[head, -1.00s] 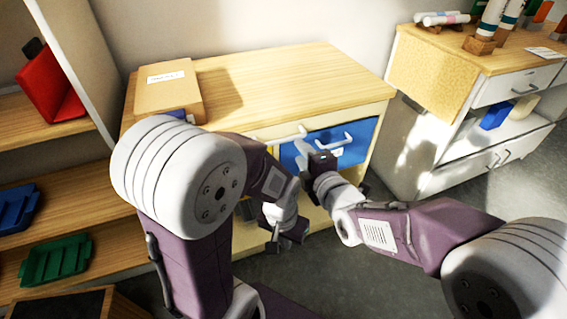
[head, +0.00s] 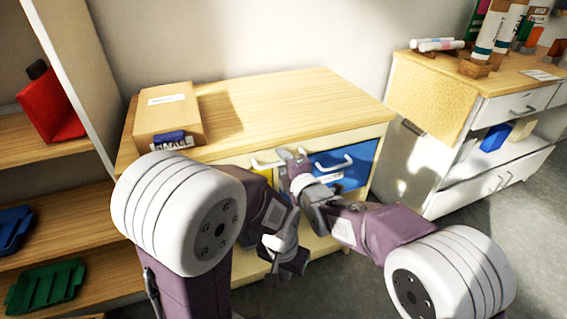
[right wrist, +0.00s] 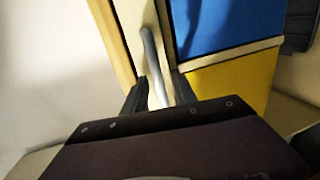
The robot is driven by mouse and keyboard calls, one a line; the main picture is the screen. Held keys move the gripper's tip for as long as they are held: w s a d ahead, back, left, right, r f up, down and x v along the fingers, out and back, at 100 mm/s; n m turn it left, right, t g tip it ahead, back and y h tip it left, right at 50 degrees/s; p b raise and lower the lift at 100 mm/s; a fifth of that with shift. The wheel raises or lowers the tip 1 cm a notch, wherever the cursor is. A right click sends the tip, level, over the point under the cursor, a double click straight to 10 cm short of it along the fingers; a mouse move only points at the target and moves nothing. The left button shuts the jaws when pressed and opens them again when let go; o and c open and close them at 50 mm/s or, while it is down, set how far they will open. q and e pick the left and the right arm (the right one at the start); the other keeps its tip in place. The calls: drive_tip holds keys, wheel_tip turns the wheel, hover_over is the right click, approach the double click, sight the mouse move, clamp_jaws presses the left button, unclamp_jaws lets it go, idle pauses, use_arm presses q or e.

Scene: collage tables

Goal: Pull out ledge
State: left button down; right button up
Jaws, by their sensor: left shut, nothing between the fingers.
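The ledge shows as a cream strip (right wrist: 132,22) between the wooden tabletop edge and the coloured drawer fronts in the right wrist view. Its pale bar handle (right wrist: 151,60) runs along it. The handle (head: 266,164) also shows under the front edge of the table in the head view, partly hidden by my right gripper. My right gripper (head: 292,160) is at this handle, with its two dark fingers (right wrist: 157,88) apart on either side of it. My left gripper (head: 285,252) is shut and empty, lower down in front of the cabinet.
A blue drawer (head: 350,172) with a white handle and a yellow drawer (right wrist: 232,82) lie below the ledge. A cardboard box (head: 168,110) stands on the tabletop (head: 280,105). A shelf (head: 75,205) is at left, a second cabinet (head: 440,95) at right.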

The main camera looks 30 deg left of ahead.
clamp_jaws()
idle(1.4)
